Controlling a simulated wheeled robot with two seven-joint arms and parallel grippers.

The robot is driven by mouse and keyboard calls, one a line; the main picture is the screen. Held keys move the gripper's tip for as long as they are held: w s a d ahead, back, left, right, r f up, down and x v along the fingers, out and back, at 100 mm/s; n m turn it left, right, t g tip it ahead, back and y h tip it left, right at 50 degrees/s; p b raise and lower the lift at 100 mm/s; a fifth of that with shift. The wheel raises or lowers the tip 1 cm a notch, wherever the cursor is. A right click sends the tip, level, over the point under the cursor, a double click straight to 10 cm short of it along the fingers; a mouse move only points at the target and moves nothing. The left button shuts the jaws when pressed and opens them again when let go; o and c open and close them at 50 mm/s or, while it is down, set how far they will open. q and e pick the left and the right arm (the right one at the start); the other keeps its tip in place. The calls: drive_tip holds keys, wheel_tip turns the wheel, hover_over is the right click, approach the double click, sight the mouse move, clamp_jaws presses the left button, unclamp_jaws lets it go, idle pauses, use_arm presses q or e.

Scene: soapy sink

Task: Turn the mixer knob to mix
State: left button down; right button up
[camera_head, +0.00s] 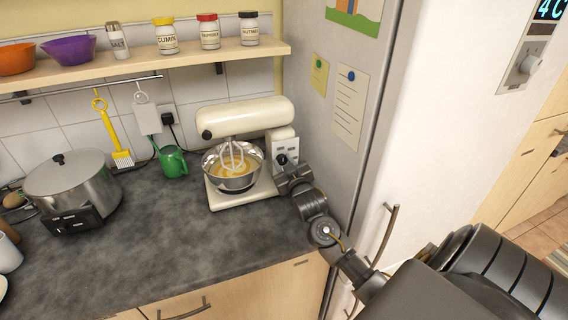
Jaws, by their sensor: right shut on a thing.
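The cream stand mixer (245,117) stands on the dark counter against the fridge side, its whisk lowered into a metal bowl (232,182) of yellow batter. The black mixer knob (282,159) sits on the pale control panel (289,150) at the right of the mixer. My right gripper (285,172) comes in from the lower right and is shut on the knob, partly covering it. The exact finger contact is small and hard to make out. My left gripper is not in view.
A metal pot (72,182) stands on a dark hotplate at the left. A shelf (140,65) with jars and bowls hangs above. The fridge (345,90) closes off the right side. The front counter is clear.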

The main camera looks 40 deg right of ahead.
drive_tip(key=m+p, duration=0.2)
drive_tip(key=m, duration=0.3)
drive_tip(key=shift+d+r, duration=0.1)
drive_tip(key=m+p, duration=0.1)
drive_tip(key=m, duration=0.3)
drive_tip(key=shift+p, duration=0.35)
drive_tip(key=shift+m, duration=0.3)
drive_tip(key=o, duration=1)
drive_tip(key=shift+c, duration=0.2)
drive_tip(key=shift+s, duration=0.1)
